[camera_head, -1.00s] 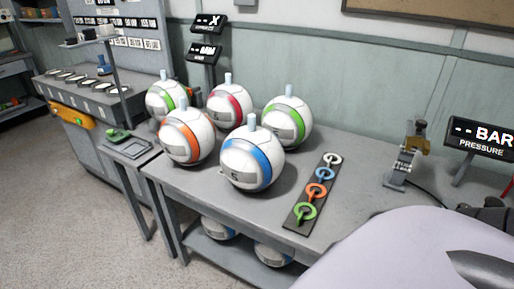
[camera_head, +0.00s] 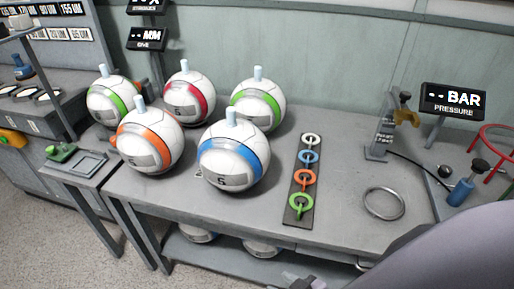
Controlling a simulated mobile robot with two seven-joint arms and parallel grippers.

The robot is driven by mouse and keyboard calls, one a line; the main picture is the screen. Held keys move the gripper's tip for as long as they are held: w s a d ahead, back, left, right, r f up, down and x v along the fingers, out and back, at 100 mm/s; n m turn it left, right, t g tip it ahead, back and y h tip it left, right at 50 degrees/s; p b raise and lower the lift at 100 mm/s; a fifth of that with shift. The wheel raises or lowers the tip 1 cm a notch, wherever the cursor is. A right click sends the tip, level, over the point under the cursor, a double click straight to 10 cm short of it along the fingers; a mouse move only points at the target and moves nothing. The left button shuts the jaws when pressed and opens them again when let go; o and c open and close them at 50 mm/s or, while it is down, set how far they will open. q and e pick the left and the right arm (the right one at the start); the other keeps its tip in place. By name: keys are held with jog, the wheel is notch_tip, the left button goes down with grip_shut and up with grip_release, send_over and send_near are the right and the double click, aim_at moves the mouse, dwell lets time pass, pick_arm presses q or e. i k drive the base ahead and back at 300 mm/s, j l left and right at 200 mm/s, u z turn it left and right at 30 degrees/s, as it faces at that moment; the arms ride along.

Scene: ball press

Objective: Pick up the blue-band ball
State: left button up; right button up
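The blue-band ball (camera_head: 233,157) is white with a blue stripe, a grey label panel, a dark "5" and a pale plug on top. It stands at the front of the grey table (camera_head: 245,204), right of the orange-band ball (camera_head: 149,141). Behind it are a green-band ball (camera_head: 257,105), a red-band ball (camera_head: 189,97) and another green-band ball (camera_head: 113,100). Part of my own arm fills the lower right corner. A small dark piece at the bottom edge may be part of a gripper, but I cannot tell. Neither gripper shows clearly.
A dark strip with coloured rings (camera_head: 302,190) lies right of the blue-band ball. A metal ring (camera_head: 384,203), a clamp stand (camera_head: 384,136), a pressure display (camera_head: 453,101) and a blue pump (camera_head: 461,191) are further right. More balls sit on the shelf below.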

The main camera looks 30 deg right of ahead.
aim_at(233, 153)
jog(key=i+j+z, duration=0.15)
jog(key=z, duration=0.25)
jog(key=i+j+z, duration=0.15)
jog(key=j+z, duration=0.25)
jog(key=i+j+z, duration=0.1)
jog(key=j+z, duration=0.15)
jog(key=z, duration=0.15)
jog(key=j+z, duration=0.4)
